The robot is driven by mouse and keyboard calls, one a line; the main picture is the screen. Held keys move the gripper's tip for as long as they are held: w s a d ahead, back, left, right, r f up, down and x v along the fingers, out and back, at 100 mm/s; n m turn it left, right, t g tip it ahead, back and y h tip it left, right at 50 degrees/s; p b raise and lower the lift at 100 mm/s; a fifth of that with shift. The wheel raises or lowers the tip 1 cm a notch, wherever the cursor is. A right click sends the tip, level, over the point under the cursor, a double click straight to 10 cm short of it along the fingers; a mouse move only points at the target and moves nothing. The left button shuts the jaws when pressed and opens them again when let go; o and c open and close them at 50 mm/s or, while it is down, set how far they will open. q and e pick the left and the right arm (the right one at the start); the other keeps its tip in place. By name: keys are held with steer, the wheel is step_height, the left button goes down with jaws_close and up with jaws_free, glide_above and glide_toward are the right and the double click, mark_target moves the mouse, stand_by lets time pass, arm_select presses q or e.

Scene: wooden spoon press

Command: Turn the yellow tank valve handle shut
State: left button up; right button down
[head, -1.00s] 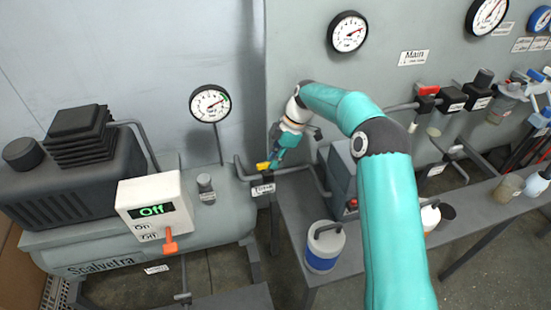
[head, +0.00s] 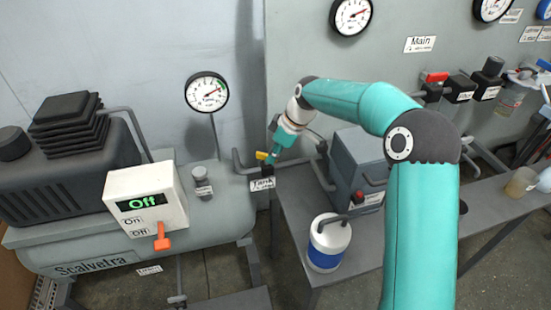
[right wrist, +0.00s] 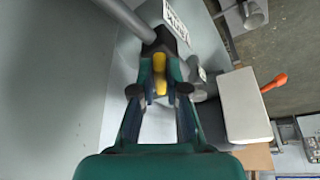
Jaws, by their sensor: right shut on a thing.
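The yellow tank valve handle (head: 262,155) is on the pipe at the right end of the compressor tank, above the black valve body and a "Tank" label (head: 262,184). My right gripper (head: 270,157) is at the handle, its arm reaching in from the right. In the right wrist view the yellow handle (right wrist: 160,75) lies between the two fingertips of my right gripper (right wrist: 160,88), which are shut on it. The fingers hide part of the handle in the head view. My left gripper is not in view.
The compressor's control box (head: 146,203) reads "Off" and has an orange lever (head: 161,237). A white and blue canister (head: 328,243) and a grey unit (head: 358,165) stand on the bench right of the valve.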

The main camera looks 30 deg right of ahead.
steer(key=m+h+b, duration=0.1)
steer(key=m, duration=0.2)
steer(key=a+m+h+b, duration=0.1)
steer(key=m, duration=0.2)
steer(key=m+t+h+b, duration=0.1)
steer(key=m+b, duration=0.1)
steer(key=shift+s+a+f+m, duration=0.1)
steer(key=shift+s+a+m, duration=0.15)
steer(key=shift+a+m, duration=0.15)
steer(key=shift+a+m+h+b, duration=0.1)
steer(key=shift+m+h+b, duration=0.35)
steer(key=shift+m, duration=0.55)
steer(key=c, duration=1.2)
jaws_free()
steer(key=shift+r, duration=0.25)
steer(key=v, duration=1.1)
steer(key=shift+s+a+r, duration=0.1)
steer(key=shift+s+r, duration=0.05)
steer(key=shift+r, duration=0.15)
